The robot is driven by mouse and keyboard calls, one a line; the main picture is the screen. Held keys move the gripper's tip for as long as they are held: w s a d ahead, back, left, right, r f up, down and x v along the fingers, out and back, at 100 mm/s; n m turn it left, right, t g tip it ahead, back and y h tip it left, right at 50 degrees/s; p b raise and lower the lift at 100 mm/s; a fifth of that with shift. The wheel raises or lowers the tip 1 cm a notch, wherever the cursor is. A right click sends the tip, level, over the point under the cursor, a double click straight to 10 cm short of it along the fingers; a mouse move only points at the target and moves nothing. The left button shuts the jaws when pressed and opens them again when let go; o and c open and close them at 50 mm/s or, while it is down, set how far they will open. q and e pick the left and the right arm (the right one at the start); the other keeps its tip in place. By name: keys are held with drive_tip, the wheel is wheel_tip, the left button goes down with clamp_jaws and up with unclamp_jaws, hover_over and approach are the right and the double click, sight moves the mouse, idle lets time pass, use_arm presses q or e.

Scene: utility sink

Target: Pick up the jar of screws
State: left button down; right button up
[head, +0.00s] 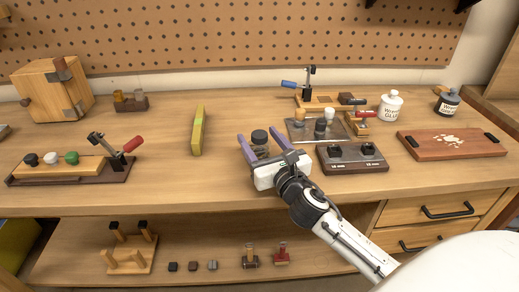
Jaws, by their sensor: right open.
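A small jar with a dark lid (259,137) stands on the workbench top near the middle. It looks like the jar of screws, but its contents are too small and too hidden to make out. My right gripper (256,133) comes in from the lower right. Its two purple fingers are open, one on the left and one on the right of the jar. I cannot tell whether either finger touches it. The gripper's white body hides part of the jar's near side. My left gripper is not in view.
A green-yellow block (198,131) stands to the left. A dark block with two knobs (352,158) and a metal tray (301,136) are close on the right. A wooden board (451,145) lies further right. The bench front left of the gripper is clear.

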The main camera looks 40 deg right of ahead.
drive_tip(key=shift+w, duration=0.2)
drive_tip(key=shift+f, duration=0.1)
clamp_jaws()
drive_tip(key=shift+s, duration=0.1)
